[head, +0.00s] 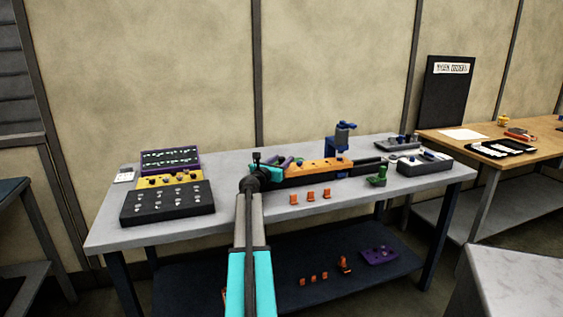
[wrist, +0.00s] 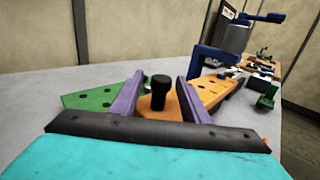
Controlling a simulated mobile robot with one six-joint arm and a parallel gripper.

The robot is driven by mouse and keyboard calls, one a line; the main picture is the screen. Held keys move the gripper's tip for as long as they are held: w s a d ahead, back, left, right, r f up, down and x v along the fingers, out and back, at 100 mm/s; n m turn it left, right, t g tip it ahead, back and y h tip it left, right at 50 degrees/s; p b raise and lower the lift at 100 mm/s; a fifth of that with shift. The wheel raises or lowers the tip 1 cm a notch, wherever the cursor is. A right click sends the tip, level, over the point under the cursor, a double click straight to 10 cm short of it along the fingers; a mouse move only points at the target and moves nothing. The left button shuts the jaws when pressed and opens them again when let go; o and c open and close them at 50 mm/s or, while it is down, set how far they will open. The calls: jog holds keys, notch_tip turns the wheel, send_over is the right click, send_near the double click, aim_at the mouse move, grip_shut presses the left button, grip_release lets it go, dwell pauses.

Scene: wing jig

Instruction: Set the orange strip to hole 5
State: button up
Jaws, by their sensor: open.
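The orange strip (head: 322,167) lies along a dark bar on the grey table, with a row of small holes in its top. In the wrist view the orange strip (wrist: 216,91) runs away to the right, behind my right finger. My gripper (wrist: 160,79) is open, its two purple fingers on either side of a black knob (wrist: 160,86) that stands on an orange piece. I cannot tell whether this piece is part of the strip, or whether the fingers touch it. Hole numbers cannot be read.
A green plate with holes (wrist: 92,96) lies left of my fingers. A blue clamp (head: 342,138) stands behind the strip. Small orange blocks (head: 311,196) sit in front, a black tray (head: 165,205) at left, a grey box (head: 426,163) at right.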

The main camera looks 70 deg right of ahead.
jog(key=shift+c, duration=0.3)
grip_shut()
jog(key=shift+r, duration=0.1)
jog(key=shift+w+d, duration=0.1)
